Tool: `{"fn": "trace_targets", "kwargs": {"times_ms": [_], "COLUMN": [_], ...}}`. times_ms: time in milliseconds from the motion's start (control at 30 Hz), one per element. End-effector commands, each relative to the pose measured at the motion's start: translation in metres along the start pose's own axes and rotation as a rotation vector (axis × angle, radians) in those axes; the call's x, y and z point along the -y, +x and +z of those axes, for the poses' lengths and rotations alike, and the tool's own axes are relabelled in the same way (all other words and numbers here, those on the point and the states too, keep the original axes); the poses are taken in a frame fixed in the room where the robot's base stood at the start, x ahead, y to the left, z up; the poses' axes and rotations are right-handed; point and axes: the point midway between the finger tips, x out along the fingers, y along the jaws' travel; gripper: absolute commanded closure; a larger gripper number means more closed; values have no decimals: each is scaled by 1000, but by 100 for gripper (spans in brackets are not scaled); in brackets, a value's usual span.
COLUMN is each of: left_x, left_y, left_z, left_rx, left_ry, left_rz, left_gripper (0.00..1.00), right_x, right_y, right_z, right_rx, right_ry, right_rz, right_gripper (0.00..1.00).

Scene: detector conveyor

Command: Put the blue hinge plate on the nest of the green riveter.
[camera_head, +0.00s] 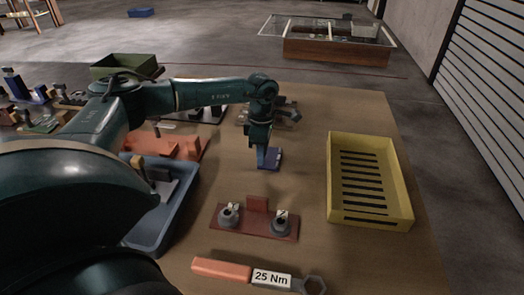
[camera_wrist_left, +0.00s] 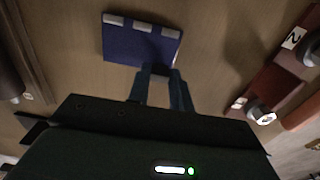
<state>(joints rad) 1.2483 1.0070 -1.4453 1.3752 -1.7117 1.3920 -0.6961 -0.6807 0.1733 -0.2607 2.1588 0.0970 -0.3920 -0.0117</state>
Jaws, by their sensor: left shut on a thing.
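The blue hinge plate (camera_head: 273,159) is at the middle of the table in the head view. It also shows in the left wrist view (camera_wrist_left: 140,44), a flat blue plate with pale marks along its far edge. My left gripper (camera_head: 262,163) points down and is shut on the plate's near edge, seen between the fingertips in the left wrist view (camera_wrist_left: 160,72). I cannot tell if the plate touches the table. A green-based device (camera_head: 42,126) at the far left may be the green riveter; my arm partly blocks that side and its nest is not clear. My right gripper is not in view.
A red fixture (camera_head: 257,221) with two grey round parts stands in front. A yellow slotted crate (camera_head: 406,190) is at right, a torque wrench (camera_head: 225,269) at the front edge. A blue bin (camera_head: 150,240), an orange station (camera_head: 185,147) and a grey device (camera_head: 285,112) are around my left arm.

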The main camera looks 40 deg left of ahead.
Motion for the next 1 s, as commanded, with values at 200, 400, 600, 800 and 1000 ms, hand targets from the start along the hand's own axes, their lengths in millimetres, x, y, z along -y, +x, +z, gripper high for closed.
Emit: {"fn": "trace_targets", "kwargs": {"times_ms": [200,400,600,800,1000], "left_x": [0,0,0,0,-1], "left_y": [2,2,2,-2,-30], "left_z": [0,0,0,0,1], "left_rx": [1,0,0,0,3], "left_ry": [0,0,0,0,0], "left_rz": [1,0,0,1,4], "left_gripper": [100,66,57,57,57], "right_x": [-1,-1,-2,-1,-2], "right_y": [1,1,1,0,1], "right_z": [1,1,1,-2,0], "right_rx": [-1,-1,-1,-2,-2], "right_ry": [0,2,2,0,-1], "right_rz": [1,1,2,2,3], "right_gripper": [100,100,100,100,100]}}
